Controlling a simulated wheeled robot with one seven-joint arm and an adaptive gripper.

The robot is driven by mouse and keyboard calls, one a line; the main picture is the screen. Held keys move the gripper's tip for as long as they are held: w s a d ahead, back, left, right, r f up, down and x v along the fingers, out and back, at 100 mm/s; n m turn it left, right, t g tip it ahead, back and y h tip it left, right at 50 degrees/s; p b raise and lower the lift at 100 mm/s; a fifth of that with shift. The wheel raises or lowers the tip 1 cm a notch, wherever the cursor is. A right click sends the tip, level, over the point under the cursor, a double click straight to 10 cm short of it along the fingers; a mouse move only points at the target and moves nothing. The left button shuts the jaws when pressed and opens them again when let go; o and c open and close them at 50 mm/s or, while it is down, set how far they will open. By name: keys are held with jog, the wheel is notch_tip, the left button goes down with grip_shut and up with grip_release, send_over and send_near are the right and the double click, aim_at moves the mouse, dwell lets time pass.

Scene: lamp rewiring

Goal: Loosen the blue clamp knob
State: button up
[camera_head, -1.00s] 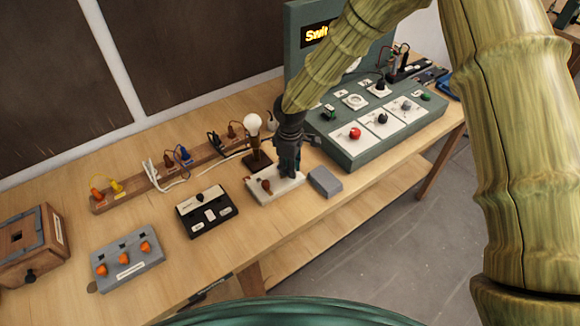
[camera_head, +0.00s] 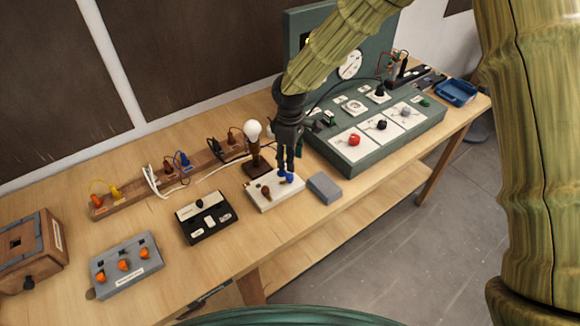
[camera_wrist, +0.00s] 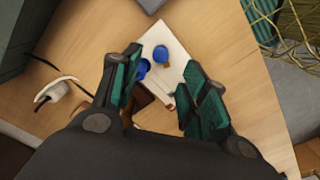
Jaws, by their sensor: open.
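A white block (camera_head: 262,197) on the bench carries two blue round parts at its right end, seen in the head view as a small blue cluster (camera_head: 287,177). In the wrist view one blue knob (camera_wrist: 161,54) is near the middle of the white block (camera_wrist: 177,42), and a second blue part (camera_wrist: 142,68) is beside the left finger. I cannot tell which is the clamp knob. A dark red-brown knob (camera_head: 265,191) sits at the block's left. My gripper (camera_head: 287,168) points down just above the blue parts. In the wrist view my gripper (camera_wrist: 163,88) is open, nothing held.
A bulb on a brown stand (camera_head: 253,150) is close behind the gripper. A grey block (camera_head: 324,188) lies right of the white block. A green panel (camera_head: 370,150) with knobs stands further right. A black switch box (camera_head: 207,217) is left. Bare wood lies in front.

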aim_at(290, 175)
jog(key=shift+r, duration=2.35)
jog(key=shift+f, duration=0.1)
jog(key=m+b, duration=0.3)
jog(key=b, duration=0.4)
jog(key=m+b, duration=0.3)
jog(key=b, duration=0.4)
jog(key=f+m+b, duration=0.1)
jog(key=m+b, duration=0.3)
jog(key=b, duration=0.3)
jog(key=shift+b, duration=0.3)
notch_tip(290, 175, down, 11)
jog(key=shift+r+p, duration=0.1)
jog(key=shift+p, duration=0.35)
jog(key=shift+c, duration=0.2)
grip_shut()
